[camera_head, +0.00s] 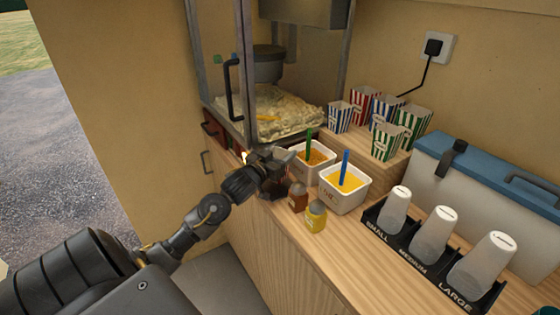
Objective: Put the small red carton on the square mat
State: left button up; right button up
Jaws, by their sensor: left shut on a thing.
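My left gripper (280,176) is at the front edge of the counter, in front of the popcorn machine and beside the brown bottle. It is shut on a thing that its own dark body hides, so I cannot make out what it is. A red-striped carton (362,106) stands upright at the back of the wooden riser, among blue- and green-striped ones; I cannot tell whether it is the small one. The front row shows a blue carton (340,117) and a green carton (387,143) with a space between. I cannot make out a square mat. My right gripper is not in view.
A brown bottle (298,198) and yellow bottle (316,218) stand close to my left gripper. Two white tubs (343,197) with spoons stand behind them. A black cup holder (388,240) and a blue-lidded cooler (480,190) are at right. The popcorn machine (248,95) is at back left.

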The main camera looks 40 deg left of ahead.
pick_arm(q)
notch_tip(320, 180, down, 2)
jog(key=shift+w+f+p, duration=0.1)
jog(key=shift+f+p, duration=0.15)
jog(key=shift+p, duration=0.2)
jog(key=shift+f, duration=0.35)
jog(key=shift+f, duration=0.1)
jog(key=o, duration=0.9)
